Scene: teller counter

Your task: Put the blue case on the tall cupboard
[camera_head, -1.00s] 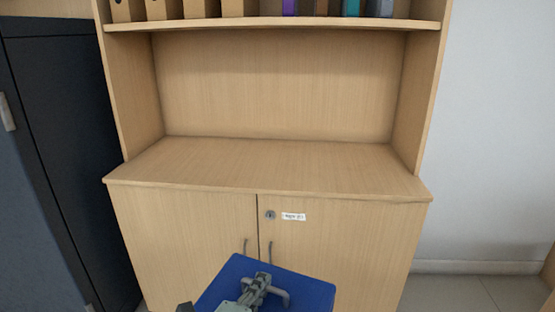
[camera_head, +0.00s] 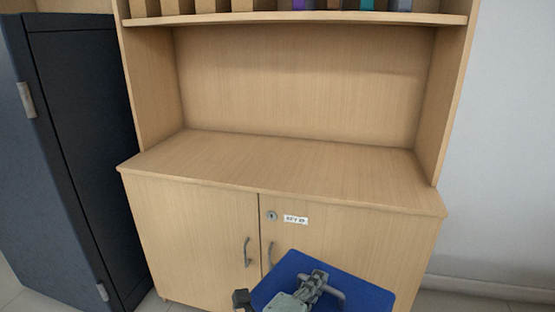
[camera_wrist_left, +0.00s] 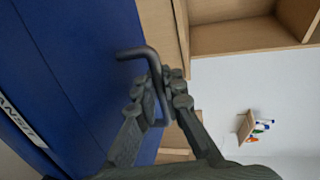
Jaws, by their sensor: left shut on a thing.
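The blue case (camera_head: 352,293) is at the bottom of the head view, in front of the cupboard doors and below the worktop level in the picture. My left gripper (camera_head: 322,284) is shut on the case's grey handle. In the left wrist view the fingers (camera_wrist_left: 160,92) close around the bent handle, and the blue case (camera_wrist_left: 75,75) fills the left side with a partly cut-off white label. The tall cupboard (camera_head: 290,160) has a bare wooden worktop, an open niche above it and two closed doors below. My right gripper is out of view.
A shelf (camera_head: 300,18) above the niche holds several binders. A dark blue metal cabinet (camera_head: 75,150) stands close at the cupboard's left. A white wall (camera_head: 505,150) is at the right. The worktop is clear.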

